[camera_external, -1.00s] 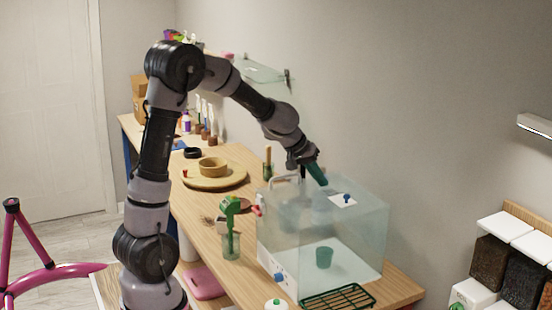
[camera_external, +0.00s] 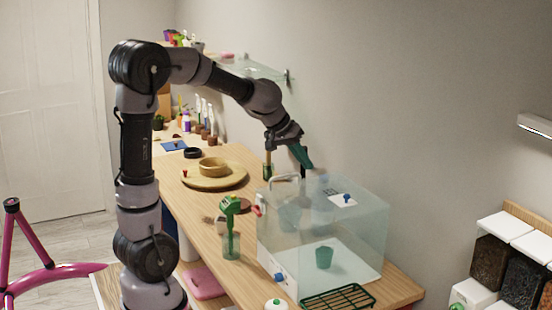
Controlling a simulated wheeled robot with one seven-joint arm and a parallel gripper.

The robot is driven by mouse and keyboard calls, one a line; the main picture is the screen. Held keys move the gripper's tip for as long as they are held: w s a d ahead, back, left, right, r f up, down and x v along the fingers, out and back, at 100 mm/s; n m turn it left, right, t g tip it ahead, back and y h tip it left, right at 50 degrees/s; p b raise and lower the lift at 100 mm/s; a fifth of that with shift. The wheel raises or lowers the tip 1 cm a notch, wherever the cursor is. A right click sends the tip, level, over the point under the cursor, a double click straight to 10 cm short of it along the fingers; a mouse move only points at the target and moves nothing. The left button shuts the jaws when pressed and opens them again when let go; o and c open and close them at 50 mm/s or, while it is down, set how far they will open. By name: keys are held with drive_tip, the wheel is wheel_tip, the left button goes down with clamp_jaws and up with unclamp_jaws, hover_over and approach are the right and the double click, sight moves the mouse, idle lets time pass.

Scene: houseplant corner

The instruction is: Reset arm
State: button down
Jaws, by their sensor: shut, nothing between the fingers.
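My arm rises from the left and reaches over the wooden workbench (camera_external: 200,196). My gripper (camera_external: 303,172) hangs above the far side of a clear glass box (camera_external: 345,240), with its green fingers pointing down. The fingers are shut with nothing between them. The fingertips are close to the box's top rim; I cannot tell the exact gap. A small green pot (camera_external: 324,257) stands inside the box.
A green tool stands in a glass (camera_external: 231,246) left of the box. A dark green rack (camera_external: 338,298) lies in front. A round wooden board (camera_external: 232,180) with a ring sits behind. A glass shelf (camera_external: 255,70) is on the wall.

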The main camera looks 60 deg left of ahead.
drive_tip(key=s+d+r+m+y, duration=0.1)
drive_tip(key=s+d+m, duration=0.25)
drive_tip(key=s, duration=0.45)
drive_tip(key=s+d+r+m+y, duration=0.15)
drive_tip(key=s+m, duration=0.25)
drive_tip(key=s, duration=0.4)
drive_tip(key=s+d+r+m, duration=0.2)
drive_tip(key=s+d+m, duration=0.1)
drive_tip(key=s, duration=0.5)
drive_tip(key=w+a+f+n+h, duration=0.1)
drive_tip(key=w+n, duration=0.2)
drive_tip(key=w, duration=0.4)
drive_tip(key=w+a+n+h, duration=0.1)
drive_tip(key=w+a+n, duration=0.1)
drive_tip(key=w, duration=0.4)
drive_tip(key=n, duration=0.7)
approach(345, 201)
drive_tip(key=shift+h, duration=0.25)
drive_tip(key=a+f, duration=0.4)
drive_tip(key=shift+a, duration=0.15)
drive_tip(key=shift+w+d+f, duration=0.1)
drive_tip(key=shift+w+d, duration=0.8)
drive_tip(key=shift+d, duration=0.1)
drive_tip(key=shift+w+d+f, duration=0.1)
drive_tip(key=shift+w+d, duration=0.25)
drive_tip(key=shift+w, duration=0.2)
drive_tip(key=shift+d, duration=0.15)
